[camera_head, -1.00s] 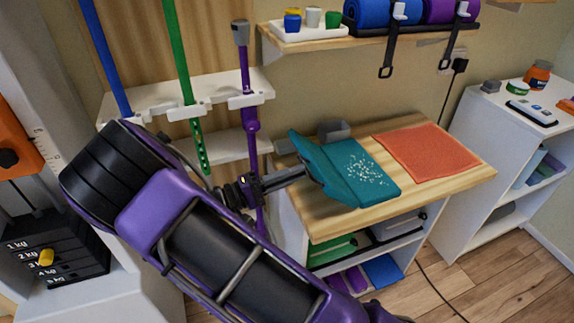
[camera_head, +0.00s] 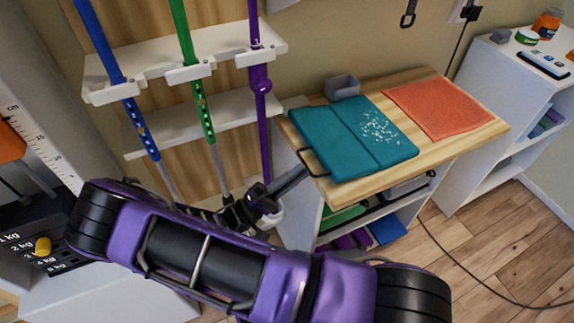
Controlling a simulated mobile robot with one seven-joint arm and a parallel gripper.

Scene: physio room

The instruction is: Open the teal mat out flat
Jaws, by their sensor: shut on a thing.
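The teal mat (camera_head: 338,143) lies on the wooden tabletop, with a plain left panel and a right panel that bears white speckles. A crease runs between the two panels. The left panel looks lowered and nearly flat; I cannot tell whether it fully touches the wood. My gripper (camera_head: 314,164) is at the left edge of the mat, near the table's left edge, and is shut on the mat's edge. The fingertips are small in view and their exact grip is hard to see.
An orange cloth (camera_head: 437,107) lies flat to the right on the wooden table (camera_head: 411,176). A small grey box (camera_head: 342,88) stands behind the mat. A rack (camera_head: 190,56) with blue, green and purple poles is at the left. A white shelf unit (camera_head: 487,98) stands at the right.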

